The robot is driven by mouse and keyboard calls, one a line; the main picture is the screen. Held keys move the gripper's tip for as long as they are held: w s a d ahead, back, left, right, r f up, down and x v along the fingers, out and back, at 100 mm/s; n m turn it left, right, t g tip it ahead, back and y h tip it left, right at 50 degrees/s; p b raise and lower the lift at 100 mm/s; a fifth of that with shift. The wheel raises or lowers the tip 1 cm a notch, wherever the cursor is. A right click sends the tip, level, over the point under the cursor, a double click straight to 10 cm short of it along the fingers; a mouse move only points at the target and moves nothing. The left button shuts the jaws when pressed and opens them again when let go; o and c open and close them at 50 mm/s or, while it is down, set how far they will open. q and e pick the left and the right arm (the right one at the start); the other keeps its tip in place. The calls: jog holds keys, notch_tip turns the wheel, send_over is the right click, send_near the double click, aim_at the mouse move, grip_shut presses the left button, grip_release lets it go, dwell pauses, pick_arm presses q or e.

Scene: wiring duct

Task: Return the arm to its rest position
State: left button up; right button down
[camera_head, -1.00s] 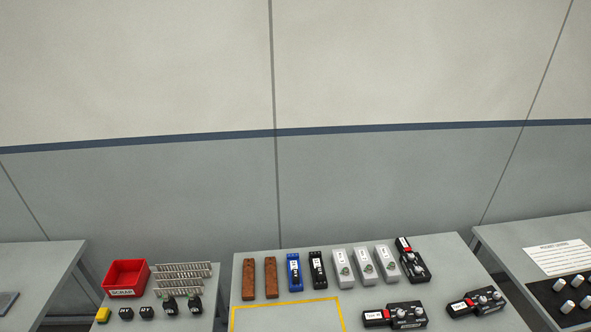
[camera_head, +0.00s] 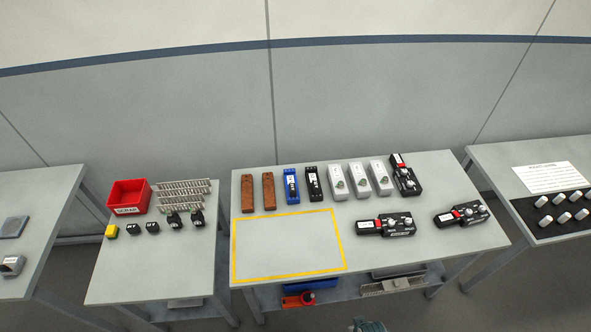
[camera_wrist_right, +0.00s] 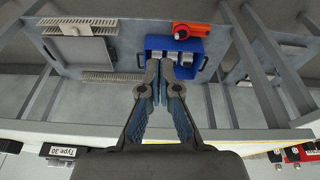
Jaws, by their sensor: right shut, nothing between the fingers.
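My right gripper (camera_wrist_right: 158,78) points into its wrist view with its two dark fingers together at the tips and nothing between them. Behind its tips, apart from them as far as I can tell, is a blue bin (camera_wrist_right: 152,45) with grey cylindrical parts in it. A small part of what may be my right arm shows at the bottom edge of the head view. My left gripper is in neither view.
The middle table (camera_head: 400,262) carries brown, blue, black and white modules in a row and a clear yellow-outlined area (camera_head: 288,213). Its lower shelf holds a red item (camera_head: 298,300). A left table bears a red scrap bin (camera_head: 128,197); a right table (camera_head: 500,160) holds a parts mat.

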jog(key=s+f+g+b, duration=0.1)
jog(key=s+f, duration=0.3)
jog(key=f, duration=0.8)
jog(key=s+f, duration=0.3)
jog(key=f, duration=0.8)
jog(key=s+d+f+g+b, duration=0.1)
jog(key=s+d+f, duration=0.2)
jog(key=s+f, duration=0.7)
jog(key=s, duration=0.4)
jog(key=shift+d+f, duration=0.2)
jog(key=shift+f, duration=0.05)
